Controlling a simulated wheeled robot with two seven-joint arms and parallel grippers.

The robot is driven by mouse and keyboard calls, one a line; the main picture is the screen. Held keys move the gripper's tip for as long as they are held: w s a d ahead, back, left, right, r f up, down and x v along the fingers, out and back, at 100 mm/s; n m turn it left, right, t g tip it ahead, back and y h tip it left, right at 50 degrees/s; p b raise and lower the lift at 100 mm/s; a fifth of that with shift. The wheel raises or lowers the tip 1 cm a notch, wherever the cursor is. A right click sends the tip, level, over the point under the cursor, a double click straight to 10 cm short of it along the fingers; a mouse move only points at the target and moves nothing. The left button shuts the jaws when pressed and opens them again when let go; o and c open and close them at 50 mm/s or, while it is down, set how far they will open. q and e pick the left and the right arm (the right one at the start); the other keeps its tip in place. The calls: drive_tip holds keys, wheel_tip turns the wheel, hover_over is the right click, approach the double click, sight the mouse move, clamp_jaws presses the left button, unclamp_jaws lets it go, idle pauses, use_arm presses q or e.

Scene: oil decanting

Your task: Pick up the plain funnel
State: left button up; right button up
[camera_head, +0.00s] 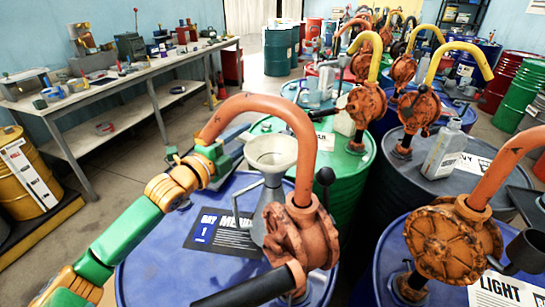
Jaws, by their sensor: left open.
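A plain pale grey funnel (271,152) stands upright, wide mouth up, on the lid of the nearest blue drum (150,262). Its lower part tapers over a grey body beside a dark printed label (222,233). The rust-orange pump (298,238) and its curved pipe stand in front and to the right and hide part of it. My left gripper (212,158), on the green and yellow arm, is open just left of the funnel's mouth. Its fingers are partly hidden by the pipe's end and I see no hold on the funnel. My right gripper is not in view.
Another blue drum with a rusty pump (453,246) stands at the right. A green drum (345,178) stands behind the funnel. A grey bottle (443,150) sits on a dark drum. A cluttered workbench (120,80) stands at the left, with open floor before it.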

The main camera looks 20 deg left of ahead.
use_arm(q)
drive_tip(key=shift+s, duration=0.15)
drive_tip(key=shift+c, duration=0.4)
clamp_jaws()
